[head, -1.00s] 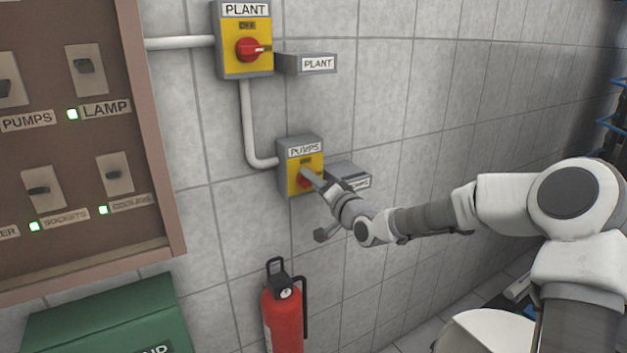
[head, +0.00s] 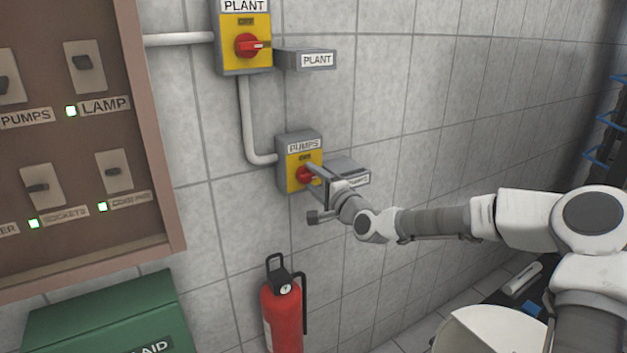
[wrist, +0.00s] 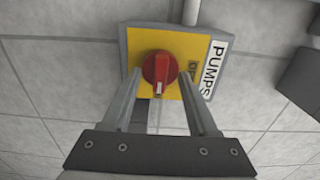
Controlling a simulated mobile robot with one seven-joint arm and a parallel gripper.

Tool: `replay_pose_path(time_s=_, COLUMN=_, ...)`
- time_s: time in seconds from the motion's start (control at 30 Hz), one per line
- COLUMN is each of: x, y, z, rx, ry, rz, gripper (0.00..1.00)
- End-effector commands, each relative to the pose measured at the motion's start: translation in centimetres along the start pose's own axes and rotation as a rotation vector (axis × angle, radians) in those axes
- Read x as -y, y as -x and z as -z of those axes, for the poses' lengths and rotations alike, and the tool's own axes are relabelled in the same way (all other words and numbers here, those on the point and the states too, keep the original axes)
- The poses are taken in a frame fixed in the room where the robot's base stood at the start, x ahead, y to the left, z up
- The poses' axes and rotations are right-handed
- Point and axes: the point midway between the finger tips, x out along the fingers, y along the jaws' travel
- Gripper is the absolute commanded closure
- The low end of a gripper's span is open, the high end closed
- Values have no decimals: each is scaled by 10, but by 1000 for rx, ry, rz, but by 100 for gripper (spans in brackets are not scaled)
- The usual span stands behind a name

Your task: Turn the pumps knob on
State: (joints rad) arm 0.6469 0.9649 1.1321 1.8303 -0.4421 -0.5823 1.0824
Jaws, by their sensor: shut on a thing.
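The pumps switch box (head: 288,149) is grey with a yellow face and a "PUMPS" label, mounted on the tiled wall in the head view. Its red knob (wrist: 153,66) shows in the wrist view with the bar pointing to the bottom of that picture, toward my gripper's palm. In the head view the red knob (head: 303,175) is partly covered by my fingers. My gripper (wrist: 160,82) has one finger on each side of the knob and is shut on it. A small dark window sits beside the knob; its text is hard to read.
A grey box (head: 346,166) with a label sticks out right of the switch, close behind my gripper. Above are the plant switch (head: 232,55) and its box (head: 308,60). A breaker panel (head: 90,200), a green box (head: 110,315) and a red extinguisher (head: 282,320) stand left and below.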

Motion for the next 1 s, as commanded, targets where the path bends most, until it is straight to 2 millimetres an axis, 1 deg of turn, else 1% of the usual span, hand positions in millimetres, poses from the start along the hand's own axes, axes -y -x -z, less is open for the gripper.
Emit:
replay_pose_path(time_s=0.4, x=-1, y=0, z=0, rx=0, ry=-11, rz=-1, gripper=96)
replay_pose_path(time_s=0.43, x=-1, y=0, z=0, rx=0, ry=-11, rz=-1, gripper=38)
replay_pose_path(time_s=0.57, x=-1, y=0, z=0, rx=0, ry=-10, rz=-1, gripper=15)
replay_pose_path(time_s=0.6, x=0, y=0, z=0, rx=0, ry=-10, rz=-1, gripper=10)
replay_pose_path(time_s=0.87, x=0, y=0, z=0, rx=0, ry=-8, rz=0, gripper=10)
replay_pose_path(time_s=1.0, x=0, y=7, z=1, rx=-1, ry=-8, rz=-1, gripper=10)
